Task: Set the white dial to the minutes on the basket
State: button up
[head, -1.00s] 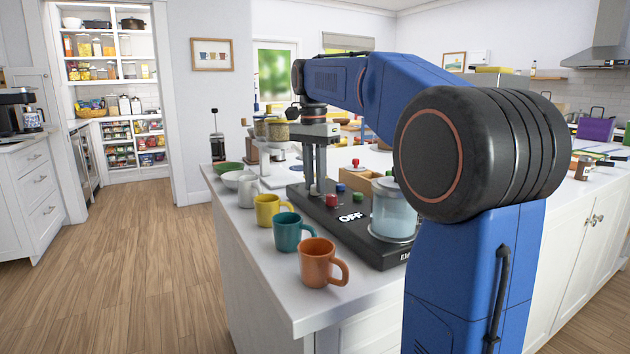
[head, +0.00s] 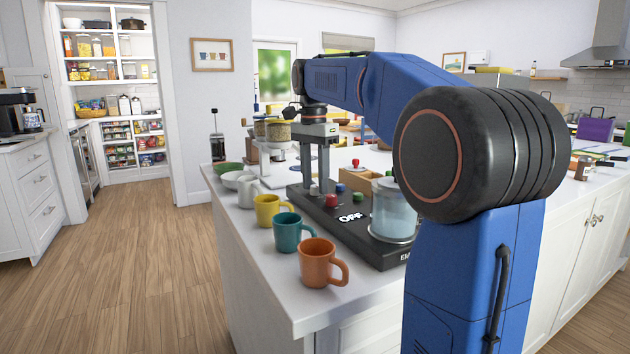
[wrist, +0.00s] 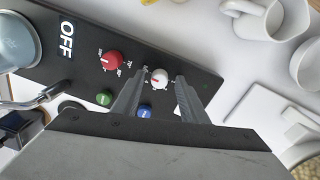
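The white dial (wrist: 159,78) sits on the black panel of the machine in the wrist view, with a small red mark on its face. My gripper (wrist: 162,78) is open, with one finger on each side of the dial and a small gap showing on both sides. In the head view my gripper (head: 318,190) points down over the black machine (head: 378,248), and I cannot make out the white dial there. A yellow basket (head: 92,113) stands on a pantry shelf, but I can read no minutes on it.
A red dial (wrist: 110,61), a green knob (wrist: 104,98) and a blue knob (wrist: 145,112) are close by on the panel. The display reads OFF (wrist: 67,40). Several mugs, including an orange mug (head: 318,263), line the counter edge.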

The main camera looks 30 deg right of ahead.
notch_tip(320, 180, up, 12)
jog(key=shift+w, duration=0.2)
dwell(0.5)
jog(key=shift+a, duration=0.1)
dwell(0.3)
